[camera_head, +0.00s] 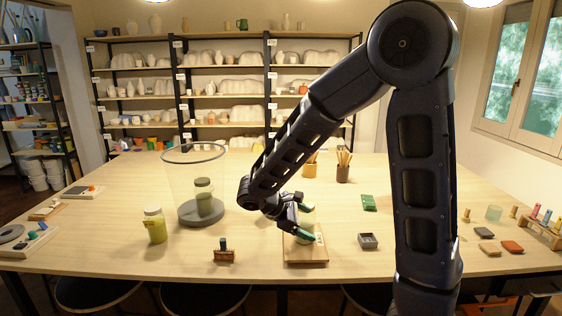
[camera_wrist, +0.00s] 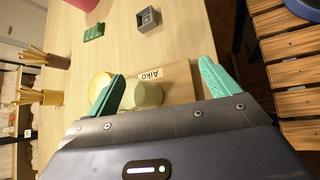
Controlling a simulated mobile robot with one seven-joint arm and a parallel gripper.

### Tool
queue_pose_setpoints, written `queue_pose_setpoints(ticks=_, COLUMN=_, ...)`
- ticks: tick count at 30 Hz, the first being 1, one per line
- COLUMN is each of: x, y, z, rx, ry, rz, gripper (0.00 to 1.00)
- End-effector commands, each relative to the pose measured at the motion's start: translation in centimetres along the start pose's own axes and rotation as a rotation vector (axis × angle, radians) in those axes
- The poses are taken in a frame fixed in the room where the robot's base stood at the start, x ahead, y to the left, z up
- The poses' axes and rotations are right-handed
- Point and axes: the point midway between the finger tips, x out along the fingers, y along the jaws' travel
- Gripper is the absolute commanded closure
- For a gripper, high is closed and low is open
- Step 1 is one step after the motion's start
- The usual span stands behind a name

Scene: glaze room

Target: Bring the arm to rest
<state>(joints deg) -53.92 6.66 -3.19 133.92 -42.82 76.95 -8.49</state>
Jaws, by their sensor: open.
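My gripper (camera_head: 307,222) is open, with teal fingertips, low over the front middle of the table. My arm reaches down to it from the upper right. Below it is a wooden board (camera_head: 308,257) near the table's front edge. In the wrist view the open gripper (camera_wrist: 162,76) is over the board (camera_wrist: 180,76), which bears a label reading "Aiko" (camera_wrist: 150,75). A pale green round piece (camera_wrist: 149,95) stands by the left finger, apart from the right finger. A cream round thing (camera_wrist: 99,86) is partly hidden behind the left finger.
A clear cylinder (camera_head: 178,185) with a grey base holds a green jar (camera_head: 204,196). A yellow-green jar (camera_head: 155,224) and a small wooden block stand (camera_head: 224,256) are left of the board. A grey box (camera_head: 368,241) and a green block (camera_head: 369,203) lie to the right.

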Motion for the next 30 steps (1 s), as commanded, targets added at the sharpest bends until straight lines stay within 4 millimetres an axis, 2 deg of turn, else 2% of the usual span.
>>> queue_pose_setpoints(ticks=1, x=0.5, y=0.1, z=1.3, rx=0.044, ry=0.022, rz=-0.036, gripper=0.13)
queue_pose_setpoints(ticks=7, x=2.4, y=0.0, z=5.8, rx=0.232, ry=0.118, rz=-0.181, gripper=0.13)
queue_pose_setpoints(ticks=15, x=4.3, y=-1.0, z=11.4, rx=0.515, ry=0.251, rz=-0.358, gripper=0.13)
queue_pose_setpoints(ticks=30, x=5.3, y=-4.0, z=20.0, rx=1.085, ry=0.496, rz=-0.570, gripper=0.13)
